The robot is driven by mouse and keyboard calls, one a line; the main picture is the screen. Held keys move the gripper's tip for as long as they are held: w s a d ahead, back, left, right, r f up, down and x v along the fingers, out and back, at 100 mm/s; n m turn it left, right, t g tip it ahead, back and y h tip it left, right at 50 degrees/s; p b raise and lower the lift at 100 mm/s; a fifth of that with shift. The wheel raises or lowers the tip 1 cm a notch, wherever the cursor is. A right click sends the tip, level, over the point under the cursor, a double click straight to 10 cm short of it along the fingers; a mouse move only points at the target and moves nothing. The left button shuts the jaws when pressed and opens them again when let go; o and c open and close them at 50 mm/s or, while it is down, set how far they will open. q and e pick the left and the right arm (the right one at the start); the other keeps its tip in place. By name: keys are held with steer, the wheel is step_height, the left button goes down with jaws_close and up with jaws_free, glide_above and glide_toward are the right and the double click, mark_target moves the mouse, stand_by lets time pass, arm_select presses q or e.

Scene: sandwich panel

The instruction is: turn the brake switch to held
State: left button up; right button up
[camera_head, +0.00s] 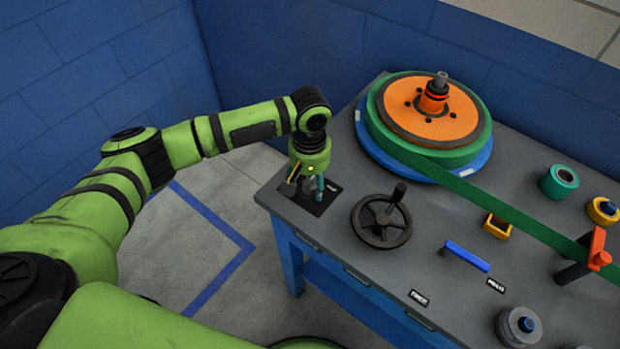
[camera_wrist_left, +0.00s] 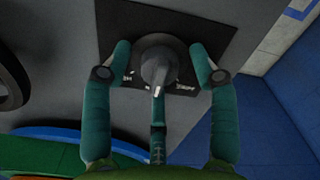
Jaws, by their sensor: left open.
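The brake switch (camera_wrist_left: 158,68) is a grey rotary knob with a small white mark, on a black plate (camera_wrist_left: 205,40) with white lettering that is too small and partly covered to read fully. In the head view the plate (camera_head: 325,203) lies at the table's left corner, and my gripper mostly hides the knob. My left gripper (camera_head: 312,190) points down over the plate. In the left wrist view its teal fingers (camera_wrist_left: 158,62) are open, on either side of the knob, with gaps visible. My right gripper is not in view.
A black handwheel (camera_head: 382,222) with an upright handle stands just right of the plate. Behind it is a large orange and green reel (camera_head: 430,110) on a blue base. A blue bar handle (camera_head: 466,256) and a yellow block (camera_head: 497,226) are farther right. Blue walls stand behind.

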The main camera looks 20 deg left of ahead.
arm_select(q)
steer(key=c, duration=1.1)
steer(key=shift+c, duration=0.3)
steer(key=shift+s+r+m+p, duration=0.1)
steer(key=shift+r+m+p, duration=0.15)
steer(key=shift+m+p, duration=0.65)
steer(key=m+p, duration=0.2)
steer(key=p, duration=0.1)
steer(key=m+p, duration=0.2)
steer(key=m, duration=0.1)
steer(key=shift+f+p, duration=0.1)
steer(key=shift+p, duration=0.25)
steer(key=shift+f+m+p, duration=0.15)
steer(key=shift+m+p, duration=0.55)
steer(key=shift+m, duration=0.9)
